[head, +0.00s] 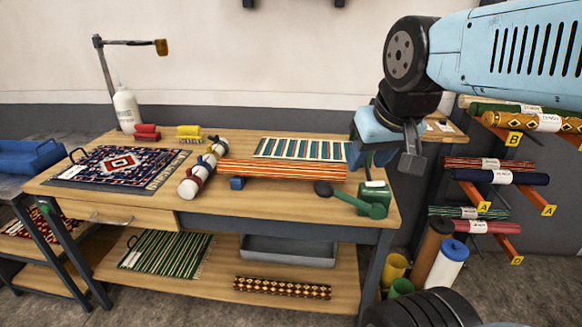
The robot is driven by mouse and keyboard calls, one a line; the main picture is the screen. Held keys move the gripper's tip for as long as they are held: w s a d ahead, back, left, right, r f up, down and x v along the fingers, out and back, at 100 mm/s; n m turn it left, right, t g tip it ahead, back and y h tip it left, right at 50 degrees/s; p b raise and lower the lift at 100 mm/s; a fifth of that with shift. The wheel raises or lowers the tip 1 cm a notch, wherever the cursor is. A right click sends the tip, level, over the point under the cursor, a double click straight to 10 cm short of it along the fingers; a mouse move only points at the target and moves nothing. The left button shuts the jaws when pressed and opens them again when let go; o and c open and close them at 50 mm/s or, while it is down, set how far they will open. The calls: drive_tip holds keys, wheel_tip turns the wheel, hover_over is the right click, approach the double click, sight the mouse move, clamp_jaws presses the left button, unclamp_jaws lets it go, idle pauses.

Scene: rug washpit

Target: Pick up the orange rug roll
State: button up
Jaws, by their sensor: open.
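A rug roll in orange-gold with a dark pattern and a white label (540,122) lies on the top arms of the wall rack at the right. An orange-striped rug piece (283,171) lies lengthwise on the wooden workbench; I cannot tell if it is rolled or folded. My gripper (389,158) hangs above the bench's right end, open and empty, pointing down. It is apart from the orange-gold roll, left of it in the picture, and right of the striped piece.
Other rolls share the rack, including a green one (503,108) beside the orange-gold roll. Upright tubes (446,264) stand below.

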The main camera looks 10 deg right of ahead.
drive_tip(key=shift+w+d, duration=0.1)
drive_tip(key=shift+d, duration=0.15)
drive_tip(key=shift+o, duration=0.2)
